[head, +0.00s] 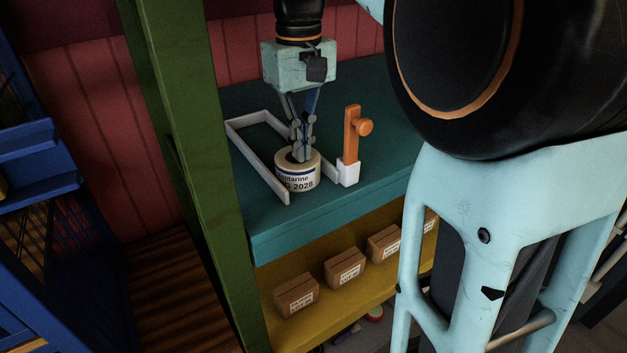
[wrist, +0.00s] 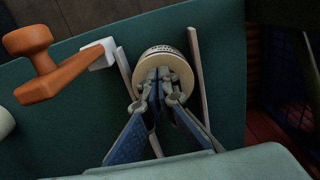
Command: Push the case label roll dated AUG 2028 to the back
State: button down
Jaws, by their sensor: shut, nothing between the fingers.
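The label roll (head: 297,181) is a short white cylinder with dark print that partly reads "2028"; the month is mostly hidden. It stands upright on the teal shelf between two pale rails (head: 262,170), near the open front end of the lane. In the wrist view the roll (wrist: 163,52) shows beyond my fingertips, between the rails. My gripper (head: 299,155) is shut and empty, pointing down at the roll's top, with its tips at or in the roll's centre; contact is hard to tell. It also shows in the wrist view (wrist: 160,75).
An orange post with a knob (head: 352,130) stands in a white base just right of the lane. A green upright (head: 190,150) borders the shelf on the left. Several brown boxes (head: 345,268) sit on the yellow shelf below. The lane behind the roll looks clear.

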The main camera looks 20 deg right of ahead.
aim_at(274, 154)
jog(key=s, duration=0.1)
jog(key=s+d, duration=0.1)
jog(key=s, duration=0.1)
jog(key=s+f, duration=0.1)
jog(key=s, duration=0.1)
jog(key=shift+s+d, duration=0.15)
jog(key=shift+d, duration=0.15)
jog(key=f+b, duration=0.1)
jog(key=f, duration=0.3)
jog(key=shift+w, duration=0.2)
jog(key=shift+w+a, duration=0.15)
jog(key=shift+w, duration=0.3)
jog(key=shift+w+a+r+p, duration=0.15)
jog(key=shift+w+p, duration=0.2)
jog(key=shift+p, duration=0.15)
jog(key=w+a+p, duration=0.1)
jog(key=w+p, duration=0.2)
jog(key=w, duration=0.1)
jog(key=w+a+p, duration=0.2)
jog(key=w+p, duration=0.1)
jog(key=w, duration=0.2)
jog(key=w+a+p, duration=0.1)
jog(key=w+p, duration=0.1)
jog(key=w, duration=0.3)
jog(key=shift+a+p, duration=0.25)
jog(key=shift+p, duration=0.15)
jog(key=shift+w+a, duration=0.1)
jog(key=shift+w, duration=0.2)
jog(key=shift+s, duration=0.15)
